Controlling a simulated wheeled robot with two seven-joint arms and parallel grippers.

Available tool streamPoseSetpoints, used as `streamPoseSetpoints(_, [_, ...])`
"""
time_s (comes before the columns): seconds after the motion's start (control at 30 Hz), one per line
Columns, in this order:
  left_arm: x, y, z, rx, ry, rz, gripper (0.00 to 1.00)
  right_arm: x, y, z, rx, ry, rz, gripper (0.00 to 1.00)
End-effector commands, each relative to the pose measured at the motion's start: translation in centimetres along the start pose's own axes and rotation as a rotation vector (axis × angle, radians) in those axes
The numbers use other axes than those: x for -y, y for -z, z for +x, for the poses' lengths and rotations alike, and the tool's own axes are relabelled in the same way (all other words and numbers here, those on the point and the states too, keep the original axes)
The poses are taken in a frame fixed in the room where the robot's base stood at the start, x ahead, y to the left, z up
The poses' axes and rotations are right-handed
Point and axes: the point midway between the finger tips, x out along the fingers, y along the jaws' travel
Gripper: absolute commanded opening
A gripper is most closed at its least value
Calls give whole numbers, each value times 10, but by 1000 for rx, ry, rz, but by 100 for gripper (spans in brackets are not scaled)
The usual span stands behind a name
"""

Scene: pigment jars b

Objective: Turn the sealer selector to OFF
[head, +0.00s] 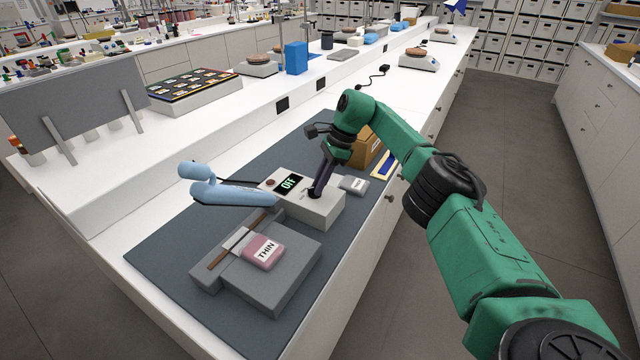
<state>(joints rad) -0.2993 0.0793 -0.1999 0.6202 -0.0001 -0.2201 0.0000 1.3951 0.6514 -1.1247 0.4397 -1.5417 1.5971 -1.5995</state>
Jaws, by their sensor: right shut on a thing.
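The sealer's pale grey control box (322,214) stands on the dark mat, with a small display (288,183) that reads OFF in green letters. My right gripper (316,192) points down onto the top of this box, just right of the display, and is shut on the selector. The fingers hide the selector, so its pointer cannot be made out. The sealer's light-blue arm (232,194) is raised over the grey sealer bed (290,272). A pink pouch (263,252) labelled THIN lies on the bed by a brown strip. My left gripper is not in view.
A grey-white packet (354,185) lies right of the control box. A cardboard box (366,150) stands behind my right gripper. The dark mat (165,258) is bare at its left. A raised shelf with a blue box (296,58) runs behind the counter.

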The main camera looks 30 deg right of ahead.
Motion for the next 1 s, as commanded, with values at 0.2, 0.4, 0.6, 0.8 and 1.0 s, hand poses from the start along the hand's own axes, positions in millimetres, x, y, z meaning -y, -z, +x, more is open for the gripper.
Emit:
streamPoseSetpoints(0.2, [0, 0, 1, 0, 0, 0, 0, -1, 1, 3, -5, -27, -47, 0])
streamPoseSetpoints(0.4, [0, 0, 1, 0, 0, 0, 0, -1, 1, 3, -6, -31, -56, 0])
streamPoseSetpoints(0.6, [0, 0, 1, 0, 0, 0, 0, -1, 1, 4, -6, -32, -55, 0])
streamPoseSetpoints(0.8, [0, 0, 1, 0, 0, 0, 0, -1, 1, 3, -6, -29, -54, 46])
streamPoseSetpoints(1.0, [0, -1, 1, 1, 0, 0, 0, 0, 1, 2, -4, -26, -54, 46])
